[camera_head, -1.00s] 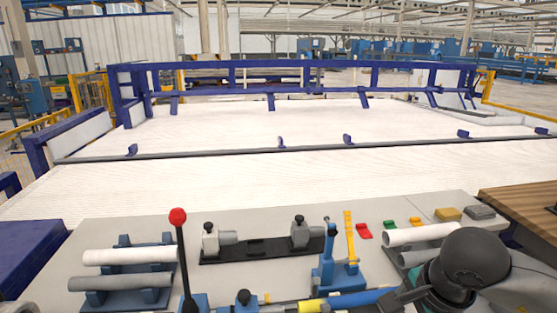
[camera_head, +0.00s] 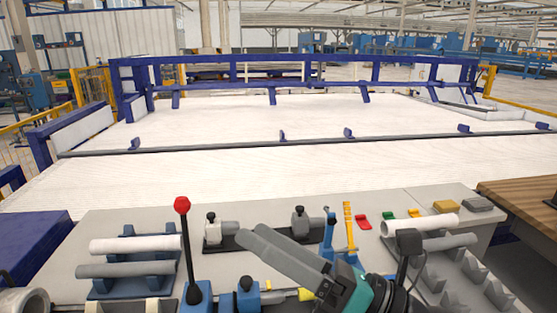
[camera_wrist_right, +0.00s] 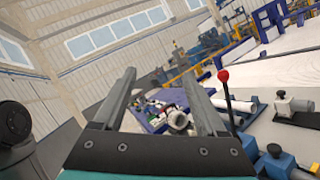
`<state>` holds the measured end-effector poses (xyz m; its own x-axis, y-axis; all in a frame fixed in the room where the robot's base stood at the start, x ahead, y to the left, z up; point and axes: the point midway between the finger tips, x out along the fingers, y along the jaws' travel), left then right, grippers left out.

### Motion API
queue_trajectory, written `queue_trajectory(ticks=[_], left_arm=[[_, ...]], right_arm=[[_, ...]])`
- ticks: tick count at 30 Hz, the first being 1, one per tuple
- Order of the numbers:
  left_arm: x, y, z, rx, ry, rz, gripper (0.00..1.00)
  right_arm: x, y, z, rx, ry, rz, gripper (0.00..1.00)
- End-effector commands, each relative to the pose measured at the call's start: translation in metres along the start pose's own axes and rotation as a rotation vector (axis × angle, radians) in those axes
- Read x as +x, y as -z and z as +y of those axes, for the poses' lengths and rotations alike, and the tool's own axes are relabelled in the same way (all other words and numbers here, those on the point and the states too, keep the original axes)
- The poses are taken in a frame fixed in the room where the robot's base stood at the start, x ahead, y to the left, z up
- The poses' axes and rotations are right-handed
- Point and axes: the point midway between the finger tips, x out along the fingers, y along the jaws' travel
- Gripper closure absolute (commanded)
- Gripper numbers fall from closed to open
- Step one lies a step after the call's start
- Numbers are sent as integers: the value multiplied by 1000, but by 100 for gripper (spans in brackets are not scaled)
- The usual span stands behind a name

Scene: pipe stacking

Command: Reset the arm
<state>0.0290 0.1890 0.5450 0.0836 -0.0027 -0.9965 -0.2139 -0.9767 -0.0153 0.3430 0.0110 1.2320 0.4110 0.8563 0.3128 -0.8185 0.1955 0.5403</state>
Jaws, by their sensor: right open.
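My right gripper (camera_head: 251,236) is above the grey workbench (camera_head: 330,200) in the head view, its two long grey fingers pointing up and left. In the right wrist view the fingers (camera_wrist_right: 161,68) stand apart with nothing between their tips, so it is open and empty. The fingers pass in front of a black fixture (camera_head: 262,244) with two grey clamps and hide part of it. My left gripper is not in view.
A white pipe (camera_head: 135,245) and a grey pipe (camera_head: 125,269) lie on a blue rack at the left. A red-knobbed lever (camera_head: 182,205) stands beside it. A white pipe (camera_head: 420,227) and a grey pipe (camera_head: 450,241) lie at the right. A yellow-topped blue stand (camera_head: 348,225) is near my fingers.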

Motion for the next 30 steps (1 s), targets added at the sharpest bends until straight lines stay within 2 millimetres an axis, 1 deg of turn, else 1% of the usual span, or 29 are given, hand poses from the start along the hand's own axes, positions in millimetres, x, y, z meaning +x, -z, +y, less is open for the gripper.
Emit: queue_trajectory(ticks=[1,3,5,7,10,11,13,14,15,17,18,20,21,23,24,26,27,29,30], left_arm=[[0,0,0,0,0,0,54],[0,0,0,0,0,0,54],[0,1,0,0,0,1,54],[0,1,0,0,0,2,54],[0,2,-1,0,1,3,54],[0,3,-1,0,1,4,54],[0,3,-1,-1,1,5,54],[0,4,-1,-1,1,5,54],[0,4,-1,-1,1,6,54],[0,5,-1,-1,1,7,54],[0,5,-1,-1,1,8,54],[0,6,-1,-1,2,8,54],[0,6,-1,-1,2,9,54],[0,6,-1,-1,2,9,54],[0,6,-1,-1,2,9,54],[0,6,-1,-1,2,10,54],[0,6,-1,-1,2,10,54],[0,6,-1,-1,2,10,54],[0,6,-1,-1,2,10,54]], right_arm=[[-3,-16,-5,112,29,-112,26],[-12,-37,-18,264,76,-264,26],[-24,-52,-33,396,124,-393,26],[-42,-63,-54,550,186,-539,26],[-75,-66,-87,770,288,-742,26],[-86,-64,-97,835,322,-802,26],[-113,-53,-120,987,409,-938,26],[-125,-46,-130,1050,448,-995,26],[-141,-35,-141,1135,502,-1070,26],[-166,-13,-154,1259,589,-1180,26],[-182,4,-162,1338,652,-1251,26],[-206,32,-168,1457,752,-1354,26],[-220,52,-170,1531,819,-1421,26],[-240,83,-169,1634,922,-1510,26],[-251,102,-166,1695,989,-1562,26],[-265,129,-158,1777,1087,-1632,26],[-273,146,-152,1824,1148,-1671,26],[-283,168,-141,1888,1240,-1727,26],[-289,183,-133,1928,1300,-1757,26]])
